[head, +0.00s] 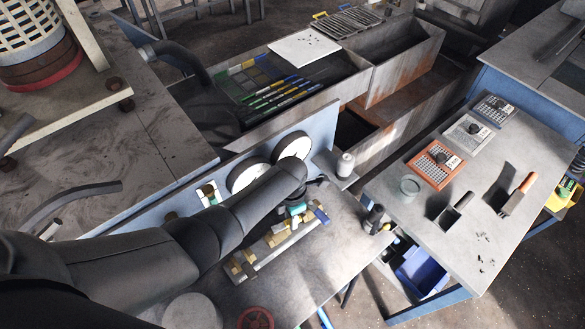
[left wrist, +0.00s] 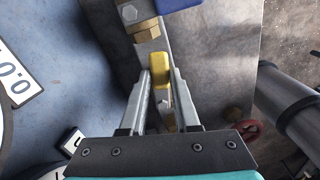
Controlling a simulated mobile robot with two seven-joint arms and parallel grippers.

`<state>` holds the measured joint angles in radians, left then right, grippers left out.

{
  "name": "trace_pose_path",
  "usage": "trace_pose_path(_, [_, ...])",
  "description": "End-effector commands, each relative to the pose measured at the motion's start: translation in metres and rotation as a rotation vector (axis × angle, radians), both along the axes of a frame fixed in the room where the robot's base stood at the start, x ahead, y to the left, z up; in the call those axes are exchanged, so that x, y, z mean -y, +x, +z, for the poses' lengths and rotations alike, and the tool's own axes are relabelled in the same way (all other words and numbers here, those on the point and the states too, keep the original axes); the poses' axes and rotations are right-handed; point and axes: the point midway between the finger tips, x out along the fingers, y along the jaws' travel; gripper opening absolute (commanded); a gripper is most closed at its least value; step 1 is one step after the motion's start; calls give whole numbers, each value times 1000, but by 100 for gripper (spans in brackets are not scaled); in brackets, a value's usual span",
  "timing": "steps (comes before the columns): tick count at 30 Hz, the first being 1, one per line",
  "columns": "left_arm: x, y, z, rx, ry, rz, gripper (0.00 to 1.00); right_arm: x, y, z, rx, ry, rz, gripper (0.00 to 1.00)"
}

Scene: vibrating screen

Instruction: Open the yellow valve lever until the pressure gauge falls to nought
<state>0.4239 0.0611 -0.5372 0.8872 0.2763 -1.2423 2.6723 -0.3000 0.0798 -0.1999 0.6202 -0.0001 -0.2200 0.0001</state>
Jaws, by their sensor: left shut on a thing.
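The yellow valve lever (left wrist: 159,72) stands between the two fingers of my left gripper (left wrist: 161,84) in the left wrist view, and the fingers are shut on it. A brass fitting (left wrist: 147,30) is just beyond the fingertips. In the head view my left gripper (head: 298,214) is over the brass valve row (head: 278,238), and my arm and wrist hide the yellow lever. Two round white pressure gauges, a left one (head: 246,175) and a right one (head: 292,145), sit on the blue panel, partly covered by my arm. Their needles cannot be read. My right gripper is not in view.
A blue handle (left wrist: 182,3) is close beyond the fingertips. The grey side table (head: 400,235) holds sieve trays, a scoop and a brush. A red handwheel (head: 255,318) is at the bottom edge.

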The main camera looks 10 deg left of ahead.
Motion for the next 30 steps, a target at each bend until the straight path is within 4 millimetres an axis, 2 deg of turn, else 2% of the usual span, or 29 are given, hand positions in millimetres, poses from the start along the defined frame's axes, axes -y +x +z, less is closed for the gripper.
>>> trace_pose_path(1, [0,1,1,2,1,0,31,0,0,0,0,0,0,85])
trace_pose_path(4, [0,1,1,2,1,0,40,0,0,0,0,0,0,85])
trace_pose_path(13, [0,1,3,1,0,0,40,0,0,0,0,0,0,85])
trace_pose_path(30, [0,0,48,2,-1,-1,40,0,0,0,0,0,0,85])
